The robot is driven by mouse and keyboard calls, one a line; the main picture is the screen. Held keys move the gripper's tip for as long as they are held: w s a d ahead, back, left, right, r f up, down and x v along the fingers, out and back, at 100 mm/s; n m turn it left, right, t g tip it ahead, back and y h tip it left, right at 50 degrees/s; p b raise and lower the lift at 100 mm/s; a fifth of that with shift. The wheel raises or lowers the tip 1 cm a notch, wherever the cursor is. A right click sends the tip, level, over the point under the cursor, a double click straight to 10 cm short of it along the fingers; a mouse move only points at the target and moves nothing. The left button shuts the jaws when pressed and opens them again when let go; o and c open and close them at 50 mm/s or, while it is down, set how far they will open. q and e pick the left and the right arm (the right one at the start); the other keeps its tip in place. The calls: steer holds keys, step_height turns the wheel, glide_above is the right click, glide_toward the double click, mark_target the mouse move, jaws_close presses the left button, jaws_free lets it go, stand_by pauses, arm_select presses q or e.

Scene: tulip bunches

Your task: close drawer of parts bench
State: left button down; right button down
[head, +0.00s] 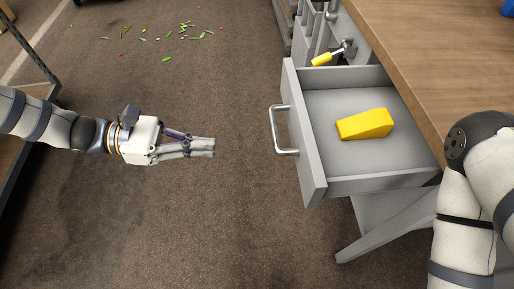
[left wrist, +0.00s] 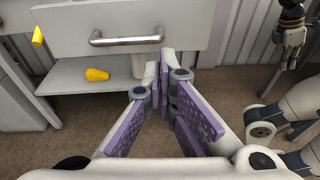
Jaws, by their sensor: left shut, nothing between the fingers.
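The grey drawer (head: 312,150) of the parts bench (head: 435,45) is pulled well out in the head view. A yellow wedge-shaped block (head: 366,124) lies inside it. Its metal bar handle (head: 284,131) faces left; the drawer front (left wrist: 190,32) and handle (left wrist: 127,41) also show in the left wrist view. My left gripper (head: 213,147) is shut and empty, left of the handle with a clear gap, pointing toward the drawer front. In the left wrist view its fingertips (left wrist: 164,62) come together below the handle's right end. My right gripper (left wrist: 292,35) hangs at the upper right, opening unclear.
A yellow-handled tool (head: 326,59) is beyond the drawer's far side. A yellow object (left wrist: 97,75) sits on a lower grey surface under the drawer. Small green and red bits (head: 190,36) lie on the far floor. The brown floor between gripper and drawer is clear.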

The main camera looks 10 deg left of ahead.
arm_select(q)
steer(key=x, duration=1.1)
steer(key=shift+d+f, duration=0.15)
steer(key=shift+f, duration=0.05)
arm_select(e)
steer(key=shift+f, duration=0.1)
arm_select(q)
steer(key=shift+d, duration=0.1)
arm_select(e)
steer(key=shift+s, duration=0.1)
